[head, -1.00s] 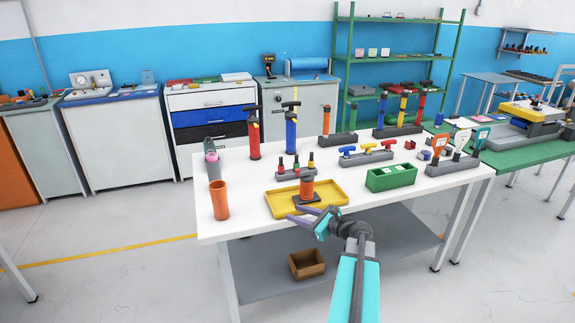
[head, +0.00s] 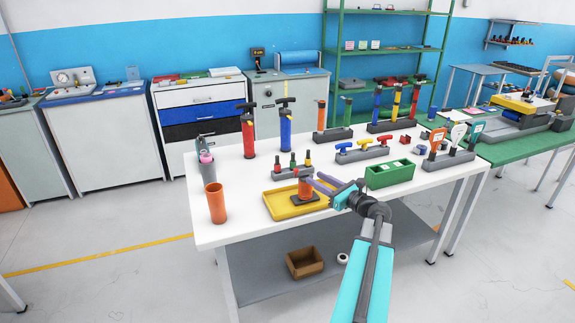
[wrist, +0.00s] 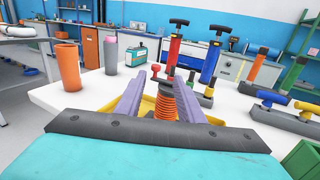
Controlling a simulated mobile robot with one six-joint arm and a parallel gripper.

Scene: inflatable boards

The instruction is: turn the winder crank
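I cannot make out a winder crank for certain in either view. A blue roll (head: 300,58) lies on a back cabinet, and a yellow machine with a blue roller (head: 525,105) stands on the green table at right. My gripper (head: 322,184) is over the white table's front part, pointing left. In the wrist view my gripper (wrist: 160,82) has its purple fingers spread, with an orange ribbed bellows (wrist: 162,102) showing between them. I cannot tell whether they touch it. The bellows unit (head: 305,187) stands on a dark base in a yellow tray (head: 284,209).
The white table (head: 240,232) also bears an orange cup (head: 216,203), red (head: 248,135) and blue (head: 286,128) pumps, a green box (head: 391,174) and several grey racks. A brown box (head: 304,262) is on its lower shelf. Floor at left is clear.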

